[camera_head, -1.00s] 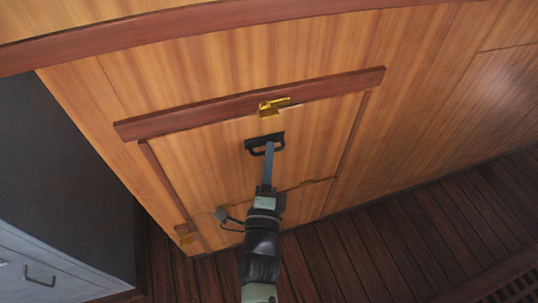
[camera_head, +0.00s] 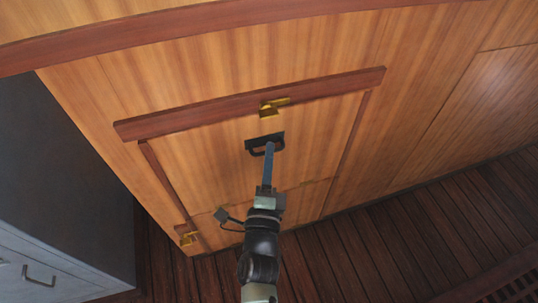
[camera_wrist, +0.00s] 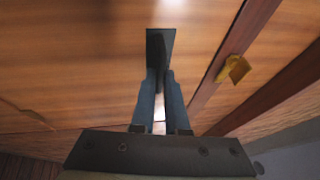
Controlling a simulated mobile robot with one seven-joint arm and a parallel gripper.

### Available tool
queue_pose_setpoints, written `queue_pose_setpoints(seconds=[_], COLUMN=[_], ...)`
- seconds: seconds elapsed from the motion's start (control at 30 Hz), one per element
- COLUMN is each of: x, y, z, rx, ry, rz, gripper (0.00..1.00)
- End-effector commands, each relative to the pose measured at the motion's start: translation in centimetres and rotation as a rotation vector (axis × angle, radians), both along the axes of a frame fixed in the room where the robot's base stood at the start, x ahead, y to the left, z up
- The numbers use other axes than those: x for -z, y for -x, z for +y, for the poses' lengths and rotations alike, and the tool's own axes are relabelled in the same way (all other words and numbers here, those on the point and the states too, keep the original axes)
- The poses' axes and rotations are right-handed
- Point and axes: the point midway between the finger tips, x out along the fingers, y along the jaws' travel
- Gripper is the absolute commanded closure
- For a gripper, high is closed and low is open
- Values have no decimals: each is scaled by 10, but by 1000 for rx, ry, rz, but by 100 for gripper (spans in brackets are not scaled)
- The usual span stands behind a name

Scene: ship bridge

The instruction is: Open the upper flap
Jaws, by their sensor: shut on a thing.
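The upper flap (camera_head: 215,160) is a wooden panel in the wall, framed by dark red-brown strips, and looks nearly flush with its surround. It carries a black handle (camera_head: 264,142) near its top. A brass latch (camera_head: 273,106) sits on the top strip above the handle; it also shows in the wrist view (camera_wrist: 234,69). My gripper (camera_head: 269,152) is at the handle, coming from below. In the wrist view my two fingers (camera_wrist: 160,85) are closed on the black handle (camera_wrist: 160,48). The fingertips partly hide the handle's bar.
A second brass latch (camera_head: 187,236) is at the lower left, by a lower panel. A grey cabinet (camera_head: 65,200) stands at the left.

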Motion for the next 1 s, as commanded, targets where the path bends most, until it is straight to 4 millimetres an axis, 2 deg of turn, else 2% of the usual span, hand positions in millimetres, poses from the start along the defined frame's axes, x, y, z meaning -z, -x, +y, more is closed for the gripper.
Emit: queue_pose_setpoints(seconds=[0.43,1.0], x=[7,23], y=[5,46], z=[-1,-15], rx=[-1,1], ry=[-7,-58], rz=[-17,-180], gripper=[100,100])
